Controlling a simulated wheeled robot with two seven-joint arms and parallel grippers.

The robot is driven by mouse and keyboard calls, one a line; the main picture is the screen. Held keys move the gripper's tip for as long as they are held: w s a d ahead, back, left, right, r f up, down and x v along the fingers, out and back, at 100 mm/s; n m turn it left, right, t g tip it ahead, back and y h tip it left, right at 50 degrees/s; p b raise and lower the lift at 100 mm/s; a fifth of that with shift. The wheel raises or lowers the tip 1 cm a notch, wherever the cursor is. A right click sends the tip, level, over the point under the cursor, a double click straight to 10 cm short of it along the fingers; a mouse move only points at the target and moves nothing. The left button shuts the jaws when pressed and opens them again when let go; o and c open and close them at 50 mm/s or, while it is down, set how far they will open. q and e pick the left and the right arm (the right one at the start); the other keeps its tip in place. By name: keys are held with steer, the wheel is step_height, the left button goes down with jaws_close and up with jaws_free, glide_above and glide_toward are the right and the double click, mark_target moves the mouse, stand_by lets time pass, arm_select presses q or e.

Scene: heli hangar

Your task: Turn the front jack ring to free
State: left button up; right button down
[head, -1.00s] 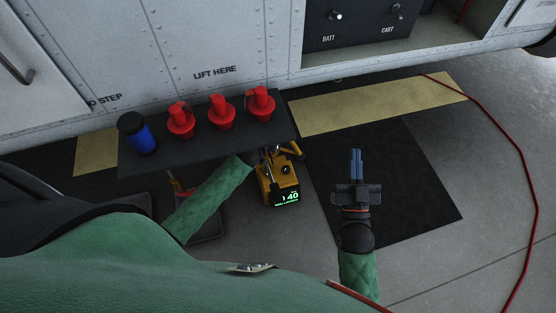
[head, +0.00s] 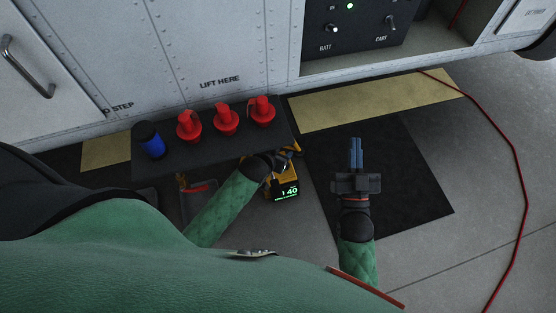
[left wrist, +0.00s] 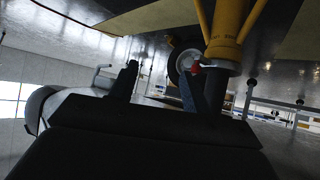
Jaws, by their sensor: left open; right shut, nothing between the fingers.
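The yellow jack (head: 281,190) stands on the floor beyond the edge of a dark shelf, with a lit green display that seems to read 40. My left gripper (head: 284,163) is at the jack's upper part; its fingers are hard to make out there. In the left wrist view my left gripper (left wrist: 158,78) is open, with a yellow jack column (left wrist: 229,35) just beyond its right finger. A small red part (left wrist: 195,67) shows beside that finger; I cannot tell whether they touch. The ring itself is not clearly visible. My right gripper (head: 356,150) is shut and empty over the dark mat.
The dark shelf (head: 210,153) holds a blue-and-black can (head: 149,140) and several red plugs (head: 226,122). The aircraft side with a switch panel (head: 362,35) rises behind. A red cable (head: 505,130) lies on the floor at right. The dark mat (head: 405,180) is clear.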

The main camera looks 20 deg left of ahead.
arm_select(q)
steer(key=s+d+r+g+p, duration=0.1)
steer(key=s+r+g+p, duration=0.1)
steer(key=s, duration=0.4)
steer(key=shift+s+r, duration=0.2)
steer(key=shift+r, duration=0.5)
steer(key=shift+d, duration=0.1)
